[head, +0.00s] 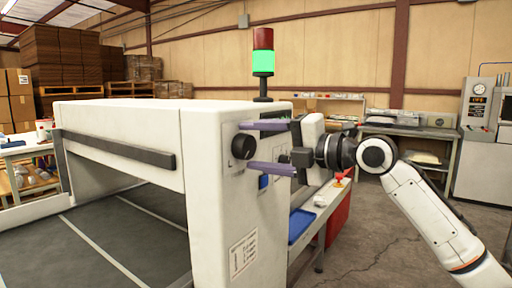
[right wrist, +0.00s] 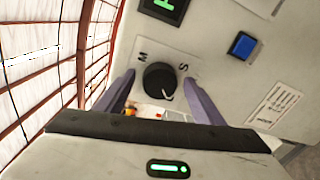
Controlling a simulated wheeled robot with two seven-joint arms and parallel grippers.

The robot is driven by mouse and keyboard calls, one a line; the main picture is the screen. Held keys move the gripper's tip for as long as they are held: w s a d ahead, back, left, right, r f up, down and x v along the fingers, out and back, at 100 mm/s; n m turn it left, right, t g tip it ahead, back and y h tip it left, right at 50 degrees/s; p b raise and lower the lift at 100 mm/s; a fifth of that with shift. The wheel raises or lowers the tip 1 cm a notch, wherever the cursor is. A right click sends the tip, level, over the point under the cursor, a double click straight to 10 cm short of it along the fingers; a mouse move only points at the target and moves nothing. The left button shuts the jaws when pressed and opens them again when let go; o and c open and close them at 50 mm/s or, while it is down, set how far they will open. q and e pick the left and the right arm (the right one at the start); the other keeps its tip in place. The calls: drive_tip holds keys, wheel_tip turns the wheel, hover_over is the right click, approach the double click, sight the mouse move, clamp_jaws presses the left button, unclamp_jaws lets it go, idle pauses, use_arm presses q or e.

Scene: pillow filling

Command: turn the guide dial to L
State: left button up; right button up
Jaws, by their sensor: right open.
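The guide dial (head: 243,147) is a round black knob on the white end panel of the machine. In the right wrist view the dial (right wrist: 160,79) sits on a pale plate, with the letters M and S showing beside it; no L is visible. A light mark shows on the knob's lower right part. My right gripper (head: 245,146) is open, its two purple fingers above and below the dial in the head view. In the right wrist view the fingers (right wrist: 159,84) lie on either side of the knob; I cannot tell whether they touch it. My left gripper is out of view.
A blue button (right wrist: 242,45) and a dark display (right wrist: 165,8) with a green character, cut off by the frame, are near the dial. A signal tower (head: 263,62) glows green on the machine (head: 110,118). A side table with a blue tray (head: 300,225) stands right of the panel.

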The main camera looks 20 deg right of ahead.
use_arm(q)
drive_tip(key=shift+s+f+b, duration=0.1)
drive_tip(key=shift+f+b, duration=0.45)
drive_tip(key=shift+b, duration=0.15)
use_arm(e)
drive_tip(key=v, duration=1)
